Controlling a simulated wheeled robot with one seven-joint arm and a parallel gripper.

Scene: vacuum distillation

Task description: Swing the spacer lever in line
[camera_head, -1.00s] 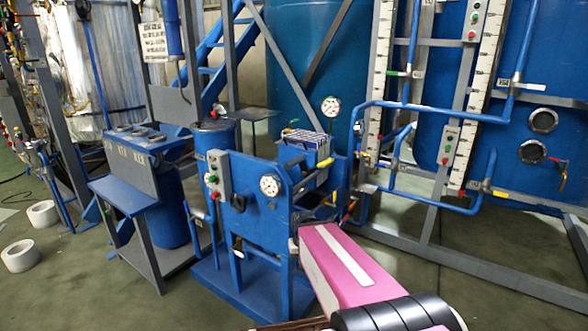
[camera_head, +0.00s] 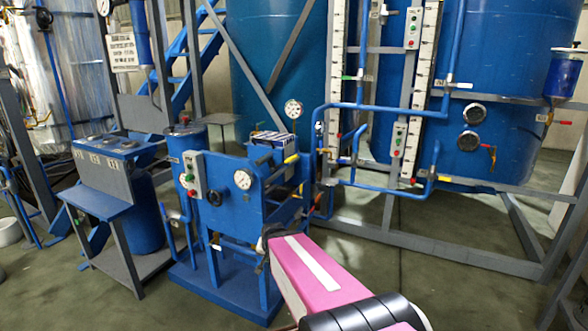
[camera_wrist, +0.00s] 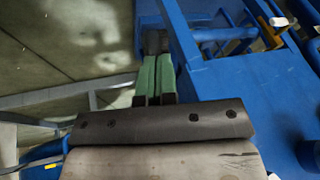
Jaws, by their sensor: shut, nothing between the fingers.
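The blue press-like machine (camera_head: 231,207) stands at the middle of the head view, with a round gauge and a control box on its front. I cannot tell for certain which part is the spacer lever; a yellow-tipped handle (camera_head: 291,158) shows on its upper right side. In the wrist view my gripper (camera_wrist: 156,60) has its two green fingers together and empty. The fingertips are close to a dark grey block (camera_wrist: 154,41) beside a blue panel (camera_wrist: 222,88); I cannot tell whether they touch.
A blue bench with a grey panel box (camera_head: 105,170) stands left of the machine. Blue pipes (camera_head: 390,190) and grey tank framing (camera_head: 440,245) lie to the right. In the wrist view a yellow-and-white handle (camera_wrist: 278,21) is at upper right. Open floor (camera_head: 430,290) lies at front right.

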